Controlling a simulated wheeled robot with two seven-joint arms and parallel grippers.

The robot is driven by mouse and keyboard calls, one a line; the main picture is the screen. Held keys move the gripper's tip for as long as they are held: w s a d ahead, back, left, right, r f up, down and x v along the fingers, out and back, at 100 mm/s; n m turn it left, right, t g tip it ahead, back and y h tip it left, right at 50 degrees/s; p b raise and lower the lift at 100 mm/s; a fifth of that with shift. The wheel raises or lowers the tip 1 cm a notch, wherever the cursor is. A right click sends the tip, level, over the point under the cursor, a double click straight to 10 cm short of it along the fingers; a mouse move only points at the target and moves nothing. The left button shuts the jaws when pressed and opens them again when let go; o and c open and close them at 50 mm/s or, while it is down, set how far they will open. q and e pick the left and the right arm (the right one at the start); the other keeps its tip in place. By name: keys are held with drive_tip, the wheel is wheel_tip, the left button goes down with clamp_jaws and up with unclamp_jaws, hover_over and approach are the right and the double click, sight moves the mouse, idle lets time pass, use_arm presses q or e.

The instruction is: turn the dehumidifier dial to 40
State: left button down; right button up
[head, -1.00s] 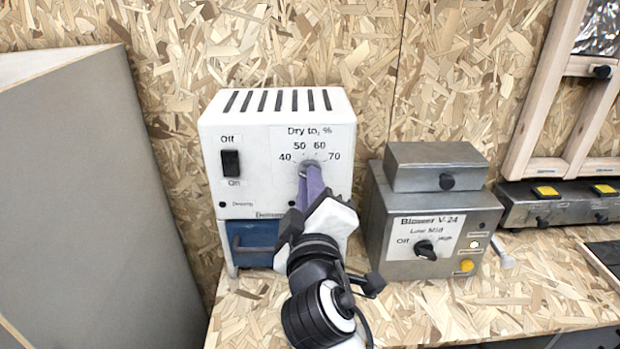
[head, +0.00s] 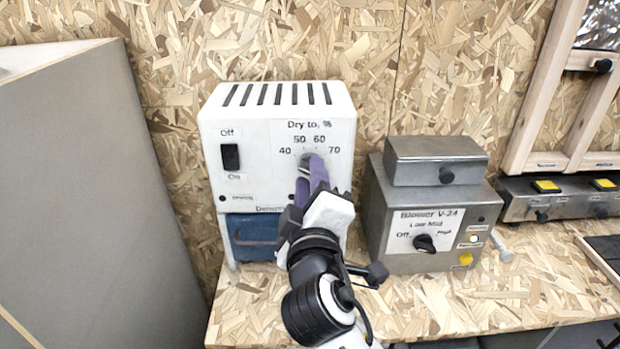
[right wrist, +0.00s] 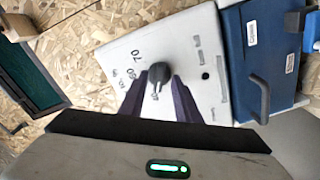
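The dehumidifier (head: 262,183) is a white box with a slotted top and a "Dry to, %" scale marked 50, 60, 40 and 70. Its dark dial (right wrist: 158,75) shows in the right wrist view between my fingers. My right gripper (head: 313,172) is at the dial, its purple fingers parted, one on each side of the knob. My left gripper is not in view.
An Off/On switch (head: 230,157) is left of the dial, and a blue tank (head: 251,238) sits below. A grey blower box (head: 432,222) with its own knob stands close on the right. A grey panel (head: 95,190) rises at the left.

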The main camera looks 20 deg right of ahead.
drive_tip(key=shift+r, duration=0.1)
wheel_tip(320, 180, up, 10)
drive_tip(key=shift+f, duration=0.1)
idle(0.3)
